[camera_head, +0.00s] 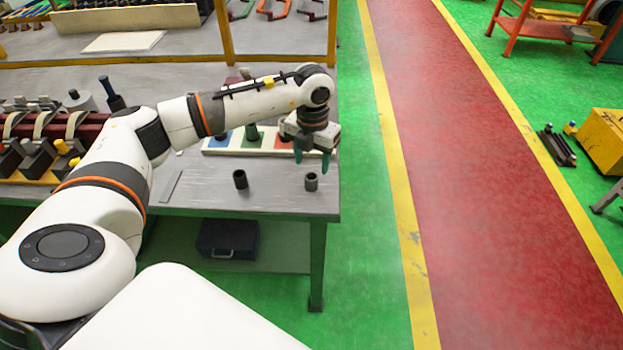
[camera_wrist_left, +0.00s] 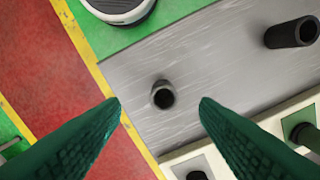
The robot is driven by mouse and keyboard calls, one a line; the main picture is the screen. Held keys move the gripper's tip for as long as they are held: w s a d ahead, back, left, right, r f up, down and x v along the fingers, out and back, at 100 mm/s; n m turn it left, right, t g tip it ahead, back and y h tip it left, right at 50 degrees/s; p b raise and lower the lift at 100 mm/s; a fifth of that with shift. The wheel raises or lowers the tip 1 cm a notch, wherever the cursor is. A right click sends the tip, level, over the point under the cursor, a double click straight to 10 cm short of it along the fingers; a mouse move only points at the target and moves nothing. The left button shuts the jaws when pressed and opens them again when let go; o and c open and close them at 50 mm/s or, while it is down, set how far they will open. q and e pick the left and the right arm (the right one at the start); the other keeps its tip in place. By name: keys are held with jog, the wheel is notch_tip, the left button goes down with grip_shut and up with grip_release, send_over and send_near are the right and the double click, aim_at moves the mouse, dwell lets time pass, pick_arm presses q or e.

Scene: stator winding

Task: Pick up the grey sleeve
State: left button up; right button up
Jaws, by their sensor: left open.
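The grey sleeve (camera_head: 311,181) is a short hollow cylinder standing upright on the grey table (camera_head: 205,196), near its right edge. In the left wrist view the sleeve (camera_wrist_left: 162,94) shows its dark bore and lies between the fingertips in the picture. My left gripper (camera_head: 312,159) is above the sleeve, pointing down, open and empty. Its two green fingers also show in the left wrist view (camera_wrist_left: 160,104), apart from the sleeve. A taller, darker sleeve (camera_head: 240,179) stands to the left; it also shows in the left wrist view (camera_wrist_left: 292,32). My right gripper is not in view.
A flat metal strip (camera_head: 171,186) lies farther left. The table around the grey sleeve is clear. A dark box (camera_head: 228,240) sits on the lower shelf.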

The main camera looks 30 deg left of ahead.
aim_at(312, 178)
pick_arm(q)
notch_tip(312, 178, down, 3)
jog(key=shift+r, duration=0.2)
jog(key=shift+w+f+p, duration=0.1)
jog(key=shift+f+p, duration=0.2)
jog(key=shift+p, duration=0.2)
jog(key=f, duration=0.1)
jog(key=f+p, duration=0.1)
jog(key=f, duration=0.1)
jog(key=shift+w+a+f, duration=0.2)
jog(key=shift+a+f, duration=0.05)
jog(key=shift+f, duration=0.5)
jog(key=shift+c, duration=0.3)
jog(key=c, duration=1)
